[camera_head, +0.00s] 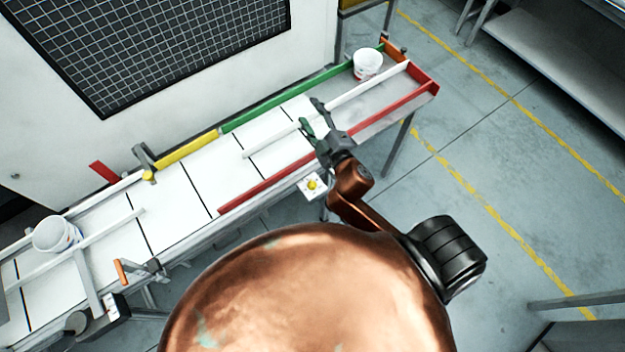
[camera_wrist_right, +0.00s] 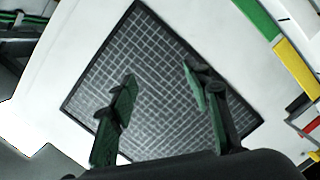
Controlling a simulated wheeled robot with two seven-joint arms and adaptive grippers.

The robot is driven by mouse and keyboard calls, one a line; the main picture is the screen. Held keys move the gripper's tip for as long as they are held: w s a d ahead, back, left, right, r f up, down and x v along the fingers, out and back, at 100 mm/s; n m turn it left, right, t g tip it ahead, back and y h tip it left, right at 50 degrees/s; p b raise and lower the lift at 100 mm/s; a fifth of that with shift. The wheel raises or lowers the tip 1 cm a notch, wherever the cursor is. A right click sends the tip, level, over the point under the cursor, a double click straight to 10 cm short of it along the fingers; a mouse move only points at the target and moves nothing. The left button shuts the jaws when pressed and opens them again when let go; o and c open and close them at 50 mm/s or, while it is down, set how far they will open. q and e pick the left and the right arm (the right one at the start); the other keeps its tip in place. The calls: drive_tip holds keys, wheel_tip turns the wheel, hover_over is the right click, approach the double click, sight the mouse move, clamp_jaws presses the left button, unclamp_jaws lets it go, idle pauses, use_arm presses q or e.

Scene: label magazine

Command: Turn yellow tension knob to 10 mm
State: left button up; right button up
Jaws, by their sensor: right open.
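Two small yellow round parts show in the head view, and I cannot tell for certain which is the tension knob. One yellow knob (camera_head: 149,176) sits by a grey bracket (camera_head: 143,156) on the conveyor's back rail. Another yellow round part (camera_head: 312,184) is on a small white plate at the front side. No scale marks are readable. My right gripper (camera_head: 312,113) is open and empty above the conveyor, to the right of the back-rail knob and beyond the white plate. In the right wrist view its open fingers (camera_wrist_right: 158,74) face the dark grid panel. My left gripper is not in view.
The conveyor (camera_head: 192,175) has green (camera_head: 290,96), yellow (camera_head: 187,150) and red (camera_head: 265,185) rails. One white tub (camera_head: 367,64) stands at its far right, another (camera_head: 54,234) at its left. A grid panel (camera_head: 160,45) is behind. Open floor lies right.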

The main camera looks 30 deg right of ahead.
drive_tip(key=a+r+n+y, duration=0.5)
drive_tip(key=a+n+y, duration=0.1)
drive_tip(key=a+n, duration=0.25)
drive_tip(key=a+r+n+y, duration=0.6)
drive_tip(key=a+n+y, duration=0.15)
drive_tip(key=a, duration=0.25)
drive_tip(key=s+a+f+n+g+y, duration=0.2)
drive_tip(key=a+f+n+g, duration=0.15)
drive_tip(key=a+n, duration=0.2)
drive_tip(key=s+a+f+n+g+y, duration=0.2)
drive_tip(key=a+n+g, duration=0.2)
drive_tip(key=a+n, duration=0.15)
drive_tip(key=n+g+h, duration=0.9)
drive_tip(key=n+h, duration=0.3)
drive_tip(key=h, duration=0.4)
hover_over(312, 182)
drive_tip(key=f, duration=2.6)
drive_tip(key=shift+a, duration=0.25)
drive_tip(key=shift+d+f, duration=0.3)
drive_tip(key=shift+f+p, duration=0.4)
drive_tip(key=shift+f, duration=3.2)
drive_tip(key=shift+c, duration=0.7)
